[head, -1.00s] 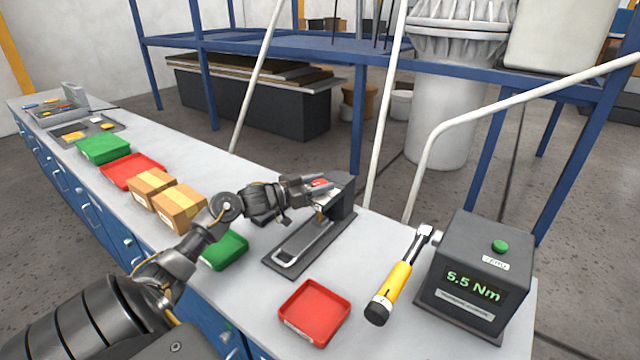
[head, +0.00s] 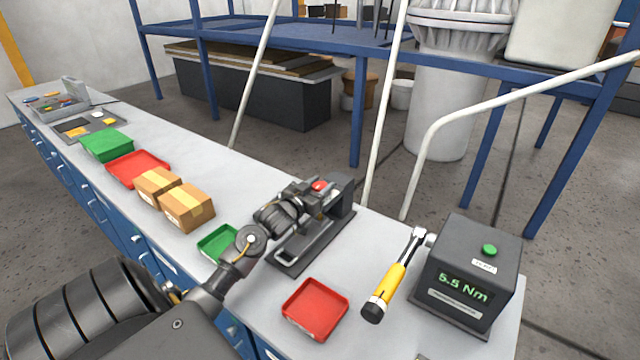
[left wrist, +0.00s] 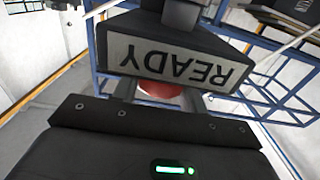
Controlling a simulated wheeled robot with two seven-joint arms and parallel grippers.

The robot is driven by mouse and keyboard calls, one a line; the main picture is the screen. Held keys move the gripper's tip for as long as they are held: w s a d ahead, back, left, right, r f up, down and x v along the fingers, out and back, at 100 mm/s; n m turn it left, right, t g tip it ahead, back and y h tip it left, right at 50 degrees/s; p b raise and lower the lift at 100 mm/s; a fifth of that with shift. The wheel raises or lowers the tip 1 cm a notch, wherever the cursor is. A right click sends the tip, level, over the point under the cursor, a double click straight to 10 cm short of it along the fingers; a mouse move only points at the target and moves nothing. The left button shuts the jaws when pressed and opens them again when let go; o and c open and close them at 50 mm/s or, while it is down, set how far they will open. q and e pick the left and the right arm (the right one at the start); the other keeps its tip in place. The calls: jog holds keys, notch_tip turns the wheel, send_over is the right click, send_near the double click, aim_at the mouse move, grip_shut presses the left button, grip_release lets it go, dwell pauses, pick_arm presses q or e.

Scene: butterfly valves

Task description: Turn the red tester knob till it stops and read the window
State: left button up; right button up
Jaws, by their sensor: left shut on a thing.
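The tester (head: 339,202) is a dark device on a dark base with a metal loop, on the bench. Its red knob (head: 319,185) shows at its top in the head view. My left gripper (head: 313,191) is at the knob. In the left wrist view the knob (left wrist: 160,90) sits between the fingers, and the gripper is shut on it, partly hidden behind the tester's housing (left wrist: 180,28). A pale window (left wrist: 180,62) on that housing reads READY, upside down in this view. My right gripper is not in view.
A red tray (head: 315,309) and a yellow-handled torque wrench (head: 389,288) lie near the tester. A dark meter (head: 467,270) reads 5.5 Nm. A green tray (head: 219,243) is beside my left arm. Two cardboard boxes (head: 186,207) stand farther left. White railing (head: 424,170) rises behind.

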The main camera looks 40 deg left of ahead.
pick_arm(q)
jog(key=shift+r, duration=0.1)
jog(key=o, duration=1)
jog(key=shift+c, duration=0.2)
jog(key=shift+s+f, duration=0.2)
jog(key=shift+s, duration=0.05)
jog(key=s+d+b, duration=0.1)
jog(key=s+b, duration=0.1)
jog(key=s, duration=0.8)
jog(key=shift+r+b, duration=0.15)
jog(key=shift+b, duration=0.2)
jog(key=shift+d, duration=0.1)
